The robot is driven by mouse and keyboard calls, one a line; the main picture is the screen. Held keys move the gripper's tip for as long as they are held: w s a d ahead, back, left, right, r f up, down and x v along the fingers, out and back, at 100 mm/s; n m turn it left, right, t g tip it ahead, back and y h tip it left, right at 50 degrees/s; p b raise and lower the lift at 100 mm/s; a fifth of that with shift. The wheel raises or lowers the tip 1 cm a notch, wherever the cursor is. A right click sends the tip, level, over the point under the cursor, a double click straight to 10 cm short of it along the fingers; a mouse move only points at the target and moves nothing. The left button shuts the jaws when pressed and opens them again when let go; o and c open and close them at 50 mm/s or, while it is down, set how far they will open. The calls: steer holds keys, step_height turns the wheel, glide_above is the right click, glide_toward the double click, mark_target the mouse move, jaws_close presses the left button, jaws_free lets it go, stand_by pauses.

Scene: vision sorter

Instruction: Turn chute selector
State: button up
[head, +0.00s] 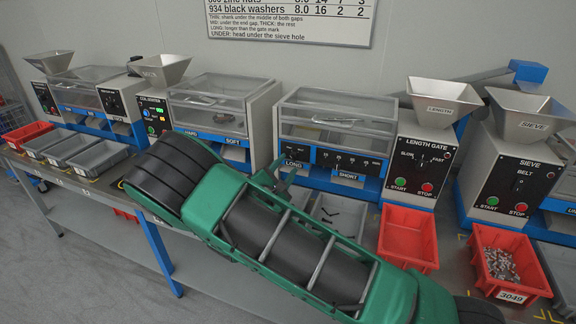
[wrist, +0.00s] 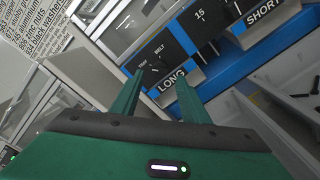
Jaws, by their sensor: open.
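The chute selector (wrist: 156,64) is a small dark knob on a black panel marked TRAY and BELT, above the LONG plate (wrist: 172,80) in the wrist view. Its exact angle is too small to tell. My green gripper (wrist: 158,77) is open and empty, with its fingers pointing at the panel just below the selector, one on either side. I cannot tell whether they touch anything. In the head view my gripper (head: 284,180) is in front of the length gate's left end, near the LONG plate (head: 293,164); the selector is hard to make out there.
The SHORT plate (head: 348,175) is to the right. The LENGTH GATE control box (head: 425,165) has a slow/fast dial and START and STOP buttons. A grey bin (head: 345,212) with dark pieces, an empty red bin (head: 408,240) and a filled red bin (head: 510,292) stand in front.

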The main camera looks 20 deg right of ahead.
steer(key=v, duration=0.7)
steer(key=shift+s, duration=0.15)
steer(key=shift+a, duration=0.15)
steer(key=s+d+r+m+g+y, duration=0.1)
steer(key=s+d+m+g, duration=0.65)
steer(key=d, duration=0.55)
steer(key=s+d+r+m+g+y, duration=0.1)
steer(key=s+d+m+g, duration=0.6)
steer(key=d, duration=0.7)
steer(key=s+r+m+y, duration=0.2)
steer(key=s+m+y, duration=0.1)
steer(key=s, duration=0.6)
steer(key=s+a+r+m+y, duration=0.1)
steer(key=s+r+m+y, duration=0.2)
steer(key=s, duration=0.6)
steer(key=s+a+r+m+y, duration=0.1)
steer(key=s+r+m+y, duration=0.1)
steer(key=s+m, duration=0.3)
steer(key=s+r, duration=0.1)
steer(key=s, duration=0.3)
steer(key=shift+s+a+y, duration=0.15)
steer(key=shift+a+y, duration=0.1)
steer(key=shift+y, duration=0.15)
steer(key=shift+r, duration=0.1)
